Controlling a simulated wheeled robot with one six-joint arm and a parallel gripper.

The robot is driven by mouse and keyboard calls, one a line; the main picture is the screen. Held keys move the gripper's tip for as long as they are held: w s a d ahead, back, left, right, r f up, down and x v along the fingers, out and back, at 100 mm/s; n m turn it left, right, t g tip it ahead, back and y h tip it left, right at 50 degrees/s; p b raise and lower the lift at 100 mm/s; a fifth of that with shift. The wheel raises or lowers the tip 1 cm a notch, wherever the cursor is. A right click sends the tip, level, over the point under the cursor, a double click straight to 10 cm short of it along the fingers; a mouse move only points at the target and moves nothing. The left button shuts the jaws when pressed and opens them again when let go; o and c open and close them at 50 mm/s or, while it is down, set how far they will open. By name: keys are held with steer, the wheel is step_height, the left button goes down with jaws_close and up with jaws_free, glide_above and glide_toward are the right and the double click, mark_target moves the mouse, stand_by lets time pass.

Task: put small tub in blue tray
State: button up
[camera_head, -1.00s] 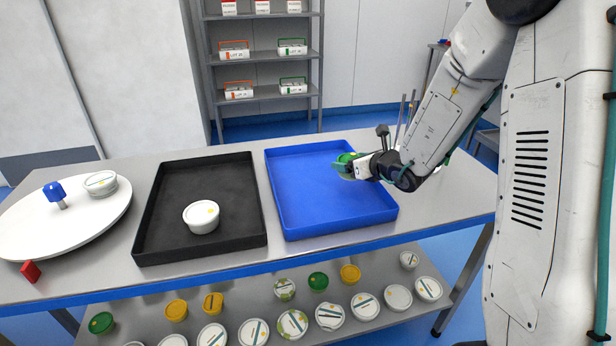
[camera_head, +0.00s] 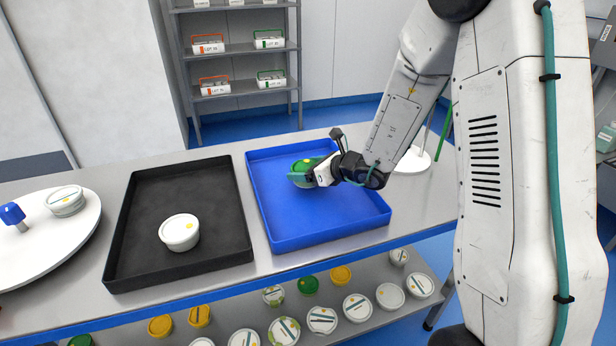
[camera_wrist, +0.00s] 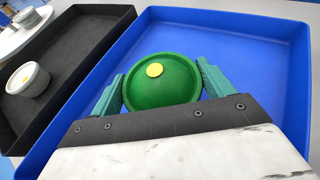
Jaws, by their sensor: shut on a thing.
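The small tub has a green lid with a yellow dot; it shows between the fingers in the wrist view (camera_wrist: 165,85) and in the head view (camera_head: 303,172). My gripper (camera_head: 306,174) is shut on it, with one teal finger on each side in the wrist view (camera_wrist: 160,88). The blue tray (camera_head: 335,222) lies on the table, and the tub is inside its outline, over the back left part. I cannot tell whether the tub's base touches the tray floor. The rest of the blue tray (camera_wrist: 250,60) is empty.
A black tray (camera_head: 205,265) left of the blue one holds a white tub (camera_head: 180,232). A white round turntable (camera_head: 60,245) at far left carries a white-lidded tub (camera_head: 64,201) and a blue object (camera_head: 12,214). Several tubs stand on the shelf below.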

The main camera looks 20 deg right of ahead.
steer(key=shift+f, duration=1.3)
steer(key=shift+d, duration=0.1)
steer(key=o, duration=1.1)
steer(key=shift+f, duration=0.15)
steer(key=shift+c, duration=0.2)
